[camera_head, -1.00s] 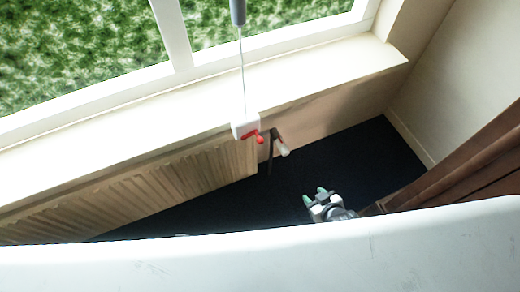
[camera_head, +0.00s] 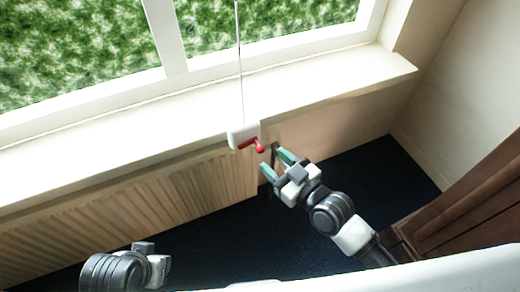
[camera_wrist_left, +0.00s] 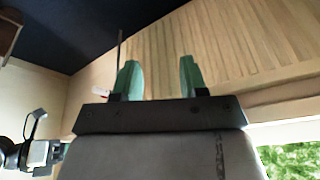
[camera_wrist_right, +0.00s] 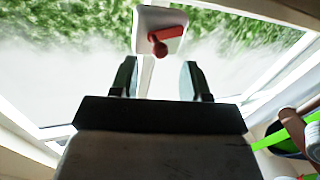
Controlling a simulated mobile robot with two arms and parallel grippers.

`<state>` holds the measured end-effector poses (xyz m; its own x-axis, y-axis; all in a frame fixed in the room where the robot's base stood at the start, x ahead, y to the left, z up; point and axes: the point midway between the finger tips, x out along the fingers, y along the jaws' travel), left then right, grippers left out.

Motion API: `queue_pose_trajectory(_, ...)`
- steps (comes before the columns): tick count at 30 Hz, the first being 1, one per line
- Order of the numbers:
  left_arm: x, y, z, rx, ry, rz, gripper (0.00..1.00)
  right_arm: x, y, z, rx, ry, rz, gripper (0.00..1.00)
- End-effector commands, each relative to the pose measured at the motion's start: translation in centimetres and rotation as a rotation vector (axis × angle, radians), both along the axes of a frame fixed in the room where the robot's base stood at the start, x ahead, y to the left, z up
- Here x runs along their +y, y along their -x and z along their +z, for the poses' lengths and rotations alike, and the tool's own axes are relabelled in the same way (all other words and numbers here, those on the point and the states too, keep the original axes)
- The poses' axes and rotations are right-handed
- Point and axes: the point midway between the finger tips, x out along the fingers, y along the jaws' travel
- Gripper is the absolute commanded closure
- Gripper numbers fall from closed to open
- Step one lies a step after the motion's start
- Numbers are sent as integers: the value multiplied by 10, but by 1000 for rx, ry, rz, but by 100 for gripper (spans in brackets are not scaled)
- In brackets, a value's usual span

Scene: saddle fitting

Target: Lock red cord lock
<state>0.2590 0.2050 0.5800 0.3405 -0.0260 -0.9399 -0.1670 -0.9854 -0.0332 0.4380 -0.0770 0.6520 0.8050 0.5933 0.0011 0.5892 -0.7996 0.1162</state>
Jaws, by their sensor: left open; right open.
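The red cord lock (camera_head: 251,145) is a small red lever with a round knob on a white block (camera_head: 237,136). The block hangs on a thin cord (camera_head: 240,70) in front of the window sill. In the right wrist view the red lever (camera_wrist_right: 160,40) and its white block (camera_wrist_right: 160,18) show just beyond the fingertips. My right gripper (camera_head: 277,166) is open and empty, just below and right of the lever, apart from it. My left gripper shows open and empty in the left wrist view (camera_wrist_left: 160,75), away from the lock; in the head view its fingertips are not clear.
A ribbed radiator (camera_head: 130,205) runs below the sill (camera_head: 330,84). A brown wooden piece (camera_head: 460,195) stands at right.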

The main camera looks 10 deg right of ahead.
Motion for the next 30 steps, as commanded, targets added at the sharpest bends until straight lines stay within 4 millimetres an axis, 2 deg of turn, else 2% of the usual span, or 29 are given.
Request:
queue_pose_trajectory(3, -4, -13, 0, -73, 15, -7, 57, 14, -19, -1, -2, -3, -1, 53)
queue_pose_trajectory(9, -9, -28, 4, -169, 35, -14, 57, 29, -39, -1, 0, -1, -1, 53)
queue_pose_trajectory(21, -11, -33, 6, -200, 42, -17, 57, 33, -45, -1, 2, 1, 0, 53)
queue_pose_trajectory(30, -11, -33, 6, -201, 41, -17, 57, 33, -45, -1, 2, 1, 1, 99)
